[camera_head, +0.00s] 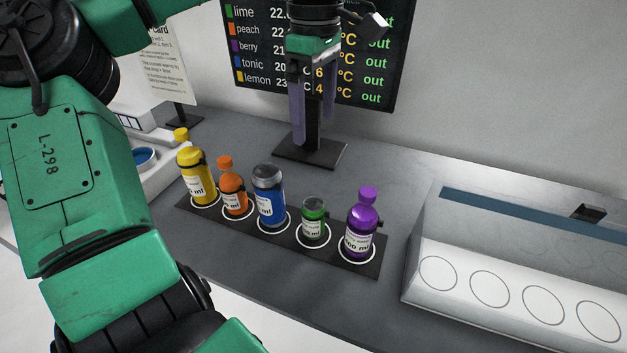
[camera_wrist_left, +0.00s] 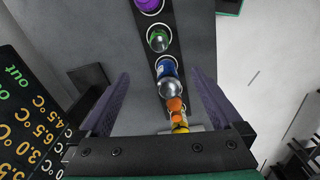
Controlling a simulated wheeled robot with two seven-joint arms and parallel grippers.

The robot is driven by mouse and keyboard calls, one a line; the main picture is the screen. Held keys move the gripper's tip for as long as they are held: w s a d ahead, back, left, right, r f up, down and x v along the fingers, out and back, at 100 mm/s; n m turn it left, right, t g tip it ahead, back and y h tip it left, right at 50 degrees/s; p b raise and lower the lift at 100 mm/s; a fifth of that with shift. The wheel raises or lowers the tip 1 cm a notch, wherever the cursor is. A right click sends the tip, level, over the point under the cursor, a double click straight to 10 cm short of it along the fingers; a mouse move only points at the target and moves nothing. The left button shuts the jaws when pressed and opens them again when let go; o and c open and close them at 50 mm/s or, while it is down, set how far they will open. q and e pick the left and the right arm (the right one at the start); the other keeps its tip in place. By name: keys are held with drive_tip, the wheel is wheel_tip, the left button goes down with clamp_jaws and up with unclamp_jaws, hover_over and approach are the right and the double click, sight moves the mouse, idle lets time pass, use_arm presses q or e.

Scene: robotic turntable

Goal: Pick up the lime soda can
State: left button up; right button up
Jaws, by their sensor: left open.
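The lime soda can (camera_head: 313,218) is a short green can with a white label. It stands upright in a white-ringed spot on the dark strip (camera_head: 270,238), between a blue can and a purple bottle. My left gripper (camera_head: 315,125) is open and empty, high behind the row, in front of the screen. My right gripper is not in view.
Close neighbours are the blue can (camera_head: 269,195) and purple bottle (camera_head: 362,225); orange (camera_head: 232,187) and yellow (camera_head: 194,178) bottles stand further left. A screen (camera_head: 365,70) is behind. A white tray (camera_head: 520,285) with empty rings lies right.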

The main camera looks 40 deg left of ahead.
use_arm(q)
drive_tip(key=b, duration=0.7)
hover_over(313, 202)
wheel_tip(313, 202, down, 10)
wheel_tip(313, 202, down, 14)
drive_tip(key=shift+r+p, duration=0.15)
drive_tip(key=shift+p, duration=0.6)
clamp_jaws()
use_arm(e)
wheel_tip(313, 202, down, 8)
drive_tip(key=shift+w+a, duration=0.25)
use_arm(q)
drive_tip(key=shift+r, duration=0.15)
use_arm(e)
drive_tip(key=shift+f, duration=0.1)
